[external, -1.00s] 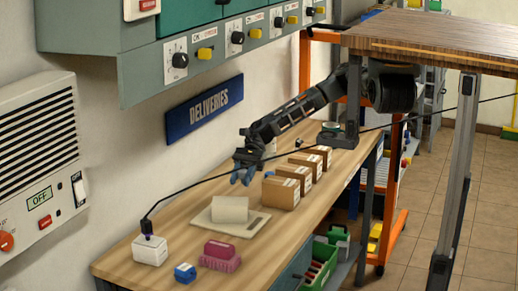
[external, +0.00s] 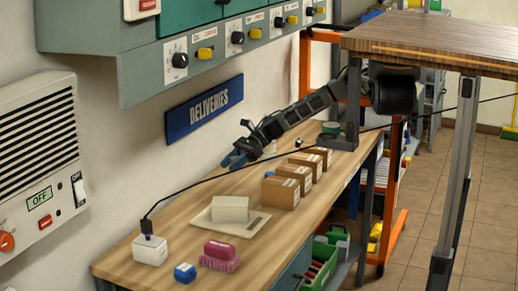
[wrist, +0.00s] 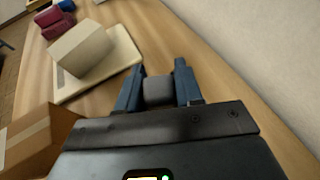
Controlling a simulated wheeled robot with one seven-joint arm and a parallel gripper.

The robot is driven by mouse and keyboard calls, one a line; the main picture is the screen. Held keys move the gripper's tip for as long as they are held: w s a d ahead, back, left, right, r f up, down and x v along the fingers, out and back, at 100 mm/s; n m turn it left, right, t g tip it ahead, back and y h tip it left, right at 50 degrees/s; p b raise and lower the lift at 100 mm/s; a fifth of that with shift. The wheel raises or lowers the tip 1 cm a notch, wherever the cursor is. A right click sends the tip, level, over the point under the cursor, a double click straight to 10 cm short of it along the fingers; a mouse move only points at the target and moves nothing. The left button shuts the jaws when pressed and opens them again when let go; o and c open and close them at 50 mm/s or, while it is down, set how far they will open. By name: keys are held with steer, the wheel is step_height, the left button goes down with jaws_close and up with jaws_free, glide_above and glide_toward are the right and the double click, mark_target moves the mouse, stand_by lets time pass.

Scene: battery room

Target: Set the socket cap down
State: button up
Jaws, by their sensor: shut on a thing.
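The socket cap (wrist: 158,91) is a small dark grey block between the blue fingers of my gripper (wrist: 158,76) in the wrist view. The fingers are shut on its two sides. In the external view my gripper (external: 233,161) is low over the wooden bench (external: 185,208), near the wall below the deliveries sign. The cap is hard to make out there, and I cannot tell whether it touches the bench top.
A pale box (external: 230,208) rests on a flat cream scale or tray (external: 243,230). Cardboard boxes (external: 281,193) stand along the bench's right side. A black cable (external: 190,186) crosses above the bench. Bare wood lies between the gripper and the pale box.

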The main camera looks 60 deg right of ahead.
mark_target(220, 193)
steer(key=w+a+f, duration=0.1)
steer(key=a, duration=0.1)
steer(key=w+a+f, duration=0.1)
steer(key=f, duration=0.1)
steer(key=shift+w+a, duration=0.35)
steer(key=shift+a, duration=0.05)
steer(key=shift+a+f+p, duration=0.1)
steer(key=shift+f+p, duration=0.4)
steer(key=shift+f, duration=1.5)
steer(key=shift+f, duration=0.15)
steer(key=o, duration=1)
steer(key=shift+d+r, duration=0.2)
steer(key=shift+r, duration=0.05)
steer(key=b+v, duration=0.2)
steer(key=v, duration=0.9)
steer(key=shift+s+d+r, duration=0.1)
steer(key=shift+s+d, duration=0.1)
